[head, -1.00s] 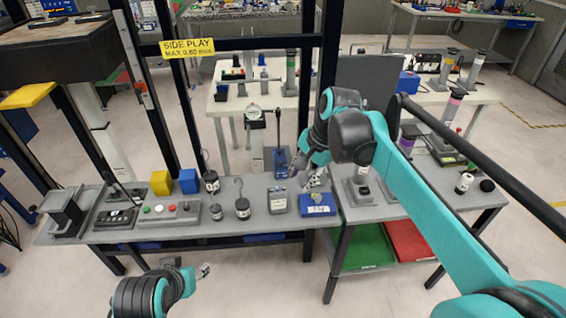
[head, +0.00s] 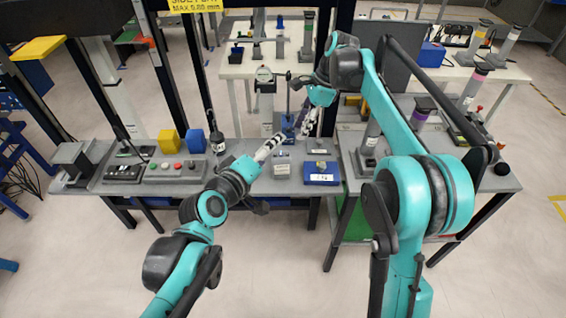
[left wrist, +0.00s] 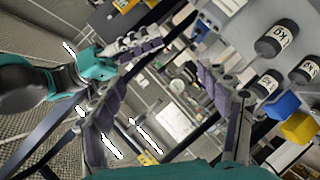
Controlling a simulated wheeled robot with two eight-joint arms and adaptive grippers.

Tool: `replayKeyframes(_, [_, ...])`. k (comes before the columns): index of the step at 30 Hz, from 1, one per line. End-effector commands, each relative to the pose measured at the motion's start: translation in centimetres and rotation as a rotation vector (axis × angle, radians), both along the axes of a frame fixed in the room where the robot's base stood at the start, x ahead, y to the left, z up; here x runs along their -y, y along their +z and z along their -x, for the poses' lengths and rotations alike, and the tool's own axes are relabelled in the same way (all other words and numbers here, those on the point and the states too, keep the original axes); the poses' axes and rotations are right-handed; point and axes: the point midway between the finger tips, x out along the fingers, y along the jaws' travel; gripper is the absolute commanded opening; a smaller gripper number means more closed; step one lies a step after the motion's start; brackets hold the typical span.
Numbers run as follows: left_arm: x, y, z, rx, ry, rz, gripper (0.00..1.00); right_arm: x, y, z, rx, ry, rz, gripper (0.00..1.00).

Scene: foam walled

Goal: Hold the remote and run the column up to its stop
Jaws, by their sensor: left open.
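My left gripper (head: 268,149) is above the middle of the grey bench, its fingers apart; in the left wrist view it is open and empty (left wrist: 163,85). My right gripper (head: 307,122) is just beyond it, above the bench's back part; its fingers overlap other things, so I cannot tell its opening. A dark handset-like piece (head: 124,173) lies on a grey base at the bench's left. Beside it is a grey box with coloured buttons (head: 175,170). I cannot tell which is the remote. A pale column (head: 104,62) stands behind the bench's left end, under a dark top.
Yellow (head: 171,143) and blue (head: 196,141) blocks stand behind the button box. A black weight (head: 217,144) stands beside them. A grey device (head: 282,166) and a blue tray (head: 321,174) sit further right. Dark frame posts rise behind the bench.

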Motion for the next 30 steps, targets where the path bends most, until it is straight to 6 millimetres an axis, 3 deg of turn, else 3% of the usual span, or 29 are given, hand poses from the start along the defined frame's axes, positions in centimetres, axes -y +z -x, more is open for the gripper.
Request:
replayKeyframes(1, [1.2,1.2,-1.6,0.015,0.034,0.141,0.76,0.0,0.0,0.0,0.0,0.0,0.0,0.34])
replayKeyframes(5, [2.6,3.6,-5.3,0.019,0.156,0.549,0.76,0.0,0.0,0.0,0.0,0.0,0.0,0.34])
replayKeyframes(8, [2.7,3.6,-7.7,-0.013,0.267,0.858,0.76,0.0,0.0,0.0,0.0,0.001,0.0,0.34])
replayKeyframes(10, [2.5,2.5,-9.2,-0.051,0.356,1.065,0.76,0.0,0.0,0.0,0.0,0.001,0.0,0.34])
replayKeyframes(15, [2.2,-3.5,-11.3,-0.188,0.612,1.519,0.76,0.0,0.0,0.0,0.0,0.001,0.0,0.34])
replayKeyframes(21, [2.9,-12.2,-11.1,-0.344,0.904,1.847,0.76,0.0,0.0,0.0,0.001,0.001,0.0,0.34])
replayKeyframes(25, [3.4,-15.3,-10.4,-0.398,1.01,1.933,0.76,0.0,0.0,0.0,0.001,0.001,0.0,0.34])
replayKeyframes(30, [3.5,-16.8,-10.8,-0.418,1.057,1.964,0.76,0.0,0.0,0.0,0.001,0.001,0.0,0.34])
